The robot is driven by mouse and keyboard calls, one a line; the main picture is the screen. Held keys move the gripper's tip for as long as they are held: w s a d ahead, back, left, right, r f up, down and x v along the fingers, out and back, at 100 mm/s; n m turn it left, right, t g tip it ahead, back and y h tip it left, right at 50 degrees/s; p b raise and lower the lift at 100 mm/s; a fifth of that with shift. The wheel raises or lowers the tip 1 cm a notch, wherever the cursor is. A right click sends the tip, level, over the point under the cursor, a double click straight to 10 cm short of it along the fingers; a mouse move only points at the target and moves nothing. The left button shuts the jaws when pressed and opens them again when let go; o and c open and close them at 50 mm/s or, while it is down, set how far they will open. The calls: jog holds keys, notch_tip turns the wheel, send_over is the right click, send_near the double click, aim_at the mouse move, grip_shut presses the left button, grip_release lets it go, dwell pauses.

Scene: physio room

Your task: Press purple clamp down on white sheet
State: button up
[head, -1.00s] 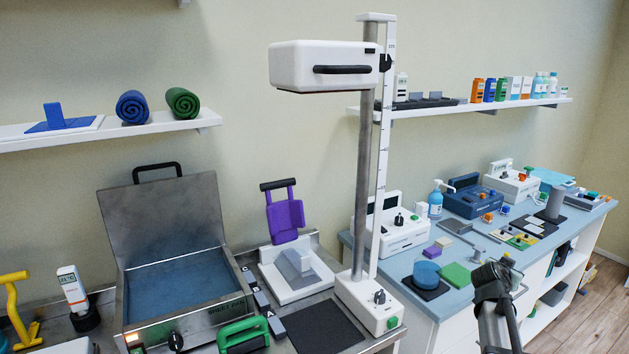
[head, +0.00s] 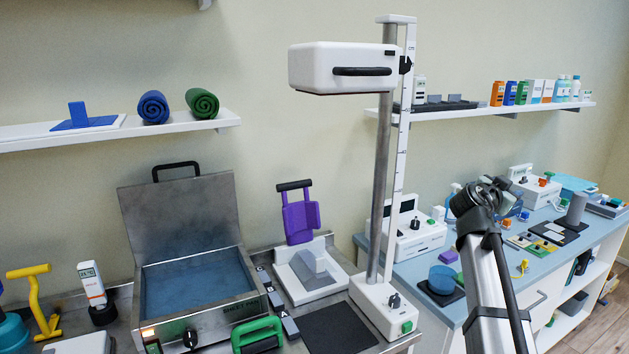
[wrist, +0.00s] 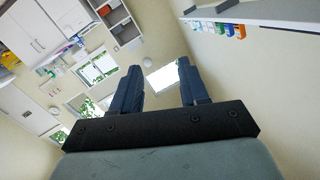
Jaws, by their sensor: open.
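The purple clamp (head: 301,216) stands raised and upright, with a black bar handle (head: 294,185) on top, at the back edge of a white base (head: 326,289). A pale grey and white block (head: 314,262) sits on that base. I cannot tell the white sheet apart from the white base. My gripper (wrist: 157,82) shows in the wrist view with its two blue fingers apart and nothing between them. In the head view my arm rises at the right, well away from the clamp; the fingers cannot be made out there.
An open steel box (head: 196,288) with blue inside stands left of the clamp, with a green handle (head: 258,335) in front. A tall column (head: 377,190) with a white head box (head: 343,66) stands just right of the clamp. A dark mat (head: 340,330) lies in front.

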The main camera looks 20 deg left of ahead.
jog(key=s+a+f+g, duration=0.2)
jog(key=s+a+f, duration=0.2)
jog(key=a, duration=0.5)
jog(key=s+a+f+n+g+y, duration=0.1)
jog(key=s+a+f+g, duration=0.2)
jog(key=a+f, duration=0.6)
jog(key=s+a+f+g, duration=0.2)
jog(key=s+a+f, duration=0.5)
jog(key=a, duration=0.3)
jog(key=shift+s+n+g+y, duration=0.1)
jog(key=shift+n+g+y, duration=0.2)
jog(key=shift+g, duration=0.1)
jog(key=a, duration=0.4)
jog(key=g+y, duration=0.3)
jog(key=y, duration=0.7)
send_near(297, 185)
jog(key=x, duration=0.8)
jog(key=shift+a+r, duration=0.1)
jog(key=shift+a, duration=0.15)
